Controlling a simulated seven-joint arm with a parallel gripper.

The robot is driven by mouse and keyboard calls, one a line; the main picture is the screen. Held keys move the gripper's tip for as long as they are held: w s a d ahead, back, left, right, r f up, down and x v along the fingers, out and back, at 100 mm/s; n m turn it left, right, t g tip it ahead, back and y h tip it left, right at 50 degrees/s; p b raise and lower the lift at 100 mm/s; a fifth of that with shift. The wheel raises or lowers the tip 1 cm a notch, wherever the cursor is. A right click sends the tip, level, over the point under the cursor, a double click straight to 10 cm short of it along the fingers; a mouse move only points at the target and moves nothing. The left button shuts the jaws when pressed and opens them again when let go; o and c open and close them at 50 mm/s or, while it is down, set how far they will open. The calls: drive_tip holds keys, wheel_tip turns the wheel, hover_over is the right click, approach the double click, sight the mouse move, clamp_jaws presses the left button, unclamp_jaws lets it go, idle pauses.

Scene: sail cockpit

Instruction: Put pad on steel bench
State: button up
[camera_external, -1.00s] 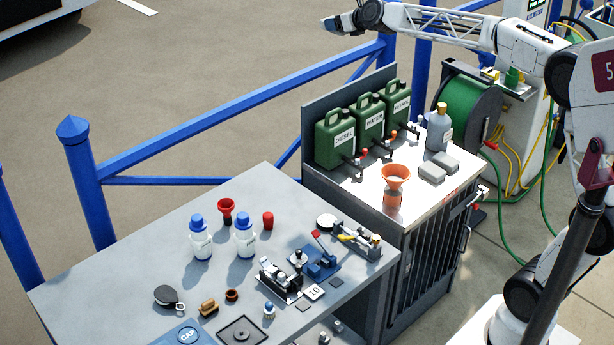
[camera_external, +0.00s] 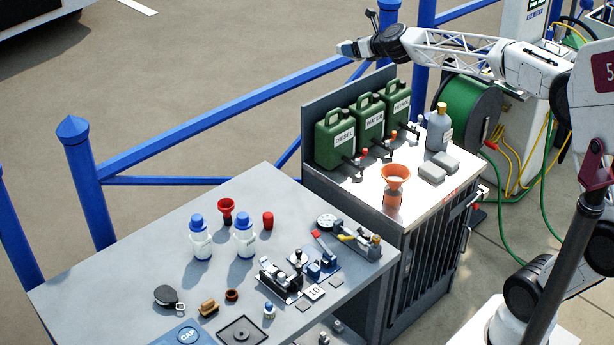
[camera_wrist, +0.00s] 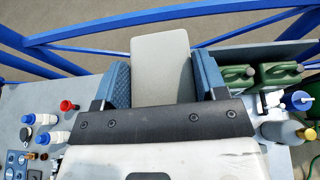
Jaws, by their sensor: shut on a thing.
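My gripper (camera_external: 350,48) is high above the benches at the top of the outside view, beyond the green cans. In the wrist view its two blue fingers (camera_wrist: 158,82) are shut on a flat pale grey pad (camera_wrist: 162,55), one on each side. The pad points away from the wrist. In the outside view the held pad is too small to make out clearly. A bench with a bright metal top (camera_external: 352,184) stands at the centre right. A wider grey bench (camera_external: 150,262) stands at the left. Which is the steel bench I cannot tell for sure.
The metal top holds green cans (camera_external: 335,138), an orange funnel (camera_external: 396,178), a grey bottle (camera_external: 439,130) and two grey blocks (camera_external: 438,167). The left bench carries bottles (camera_external: 200,240), tools and a black tray (camera_external: 241,331). Blue railings (camera_external: 240,112) run behind.

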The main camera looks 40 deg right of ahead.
drive_tip(key=s+d+f, duration=0.3)
drive_tip(key=s+f, duration=0.9)
drive_tip(key=f, duration=0.2)
drive_tip(key=s+d+f, duration=0.2)
drive_tip(key=s+f, duration=0.9)
drive_tip(key=f, duration=0.4)
drive_tip(key=s+d+f, duration=0.3)
drive_tip(key=s+f, duration=0.9)
drive_tip(key=f, duration=0.2)
drive_tip(key=shift+s+d+f, duration=0.2)
drive_tip(key=shift+s+d, duration=0.1)
drive_tip(key=shift+d, duration=0.05)
hover_over(419, 187)
drive_tip(key=shift+f, duration=0.75)
drive_tip(key=shift+f, duration=1.7)
drive_tip(key=shift+f, duration=0.15)
